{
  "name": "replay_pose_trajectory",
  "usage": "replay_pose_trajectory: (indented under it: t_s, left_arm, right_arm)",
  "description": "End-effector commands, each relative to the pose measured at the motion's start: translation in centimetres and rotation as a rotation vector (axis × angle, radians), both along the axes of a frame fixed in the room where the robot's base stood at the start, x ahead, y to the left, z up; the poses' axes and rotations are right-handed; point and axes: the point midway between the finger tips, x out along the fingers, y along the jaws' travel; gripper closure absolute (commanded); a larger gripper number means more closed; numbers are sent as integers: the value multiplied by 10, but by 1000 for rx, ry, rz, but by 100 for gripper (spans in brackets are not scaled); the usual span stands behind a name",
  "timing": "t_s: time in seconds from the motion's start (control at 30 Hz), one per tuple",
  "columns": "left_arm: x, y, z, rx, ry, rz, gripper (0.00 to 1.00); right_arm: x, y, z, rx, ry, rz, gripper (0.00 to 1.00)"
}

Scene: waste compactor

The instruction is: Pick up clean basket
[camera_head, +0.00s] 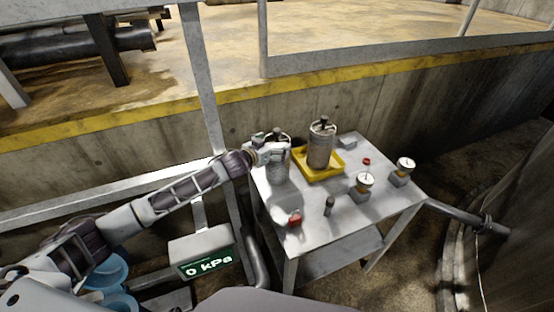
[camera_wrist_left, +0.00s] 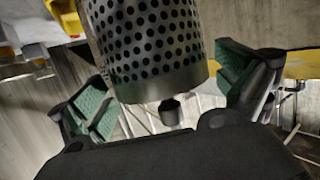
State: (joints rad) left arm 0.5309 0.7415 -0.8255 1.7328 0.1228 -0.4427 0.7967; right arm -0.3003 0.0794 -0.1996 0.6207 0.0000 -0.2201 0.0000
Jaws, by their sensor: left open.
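A perforated metal basket (camera_head: 279,170) stands on the left part of the grey table, partly covered by my left gripper (camera_head: 270,151). In the left wrist view the basket (camera_wrist_left: 150,45) fills the upper middle, with a small dark knob (camera_wrist_left: 170,110) at its end. The green-padded fingers of my left gripper (camera_wrist_left: 165,95) are spread on either side of it, with visible gaps, so it is not gripped. A second metal canister (camera_head: 320,148) with a dark top stands in a yellow tray (camera_head: 340,167). My right gripper is not in view.
The table (camera_head: 348,228) also holds two gauges (camera_head: 365,183) on blocks, a red-marked item (camera_head: 294,218), a small dark cylinder (camera_head: 329,206) and a red button (camera_head: 366,161). A concrete wall (camera_head: 380,107) rises behind.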

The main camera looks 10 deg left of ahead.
Motion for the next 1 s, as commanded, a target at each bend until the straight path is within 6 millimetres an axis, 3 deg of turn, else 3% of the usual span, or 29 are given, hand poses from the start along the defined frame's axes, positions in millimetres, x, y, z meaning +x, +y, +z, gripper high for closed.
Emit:
replay_pose_trajectory:
  t_s: [0.3, 0.87, 1.0]
  left_arm:
    - [19, -8, -6, 1, 0, -1, 0]
    - [21, -9, -7, 1, 0, -1, 0]
    - [21, -9, -7, 1, 0, -1, 17]
  right_arm:
    - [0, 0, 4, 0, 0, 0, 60]
    - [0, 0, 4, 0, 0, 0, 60]
    - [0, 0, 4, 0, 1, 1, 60]
